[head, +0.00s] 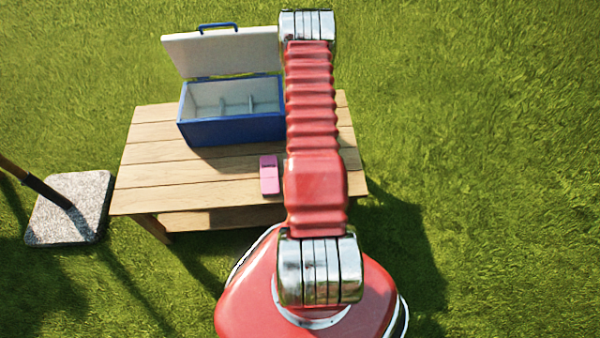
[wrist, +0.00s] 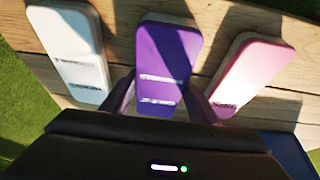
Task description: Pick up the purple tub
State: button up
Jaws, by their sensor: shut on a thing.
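The purple tub (wrist: 167,52) lies between my gripper's fingers in the wrist view, a rounded flat tub with pale lettering on its top. My gripper (wrist: 160,92) is shut on it, one finger at each side of the end nearest the camera. I cannot tell whether the tub is touching the table or lifted. In the head view my arm hides both the gripper and the purple tub.
A white tub (wrist: 68,50) and a pink tub (wrist: 252,72) flank the purple one; the pink tub also shows in the head view (head: 269,180). An open blue cooler (head: 232,131) with dividers stands behind on the wooden table (head: 150,152).

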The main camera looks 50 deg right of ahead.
jog(key=shift+r, duration=5)
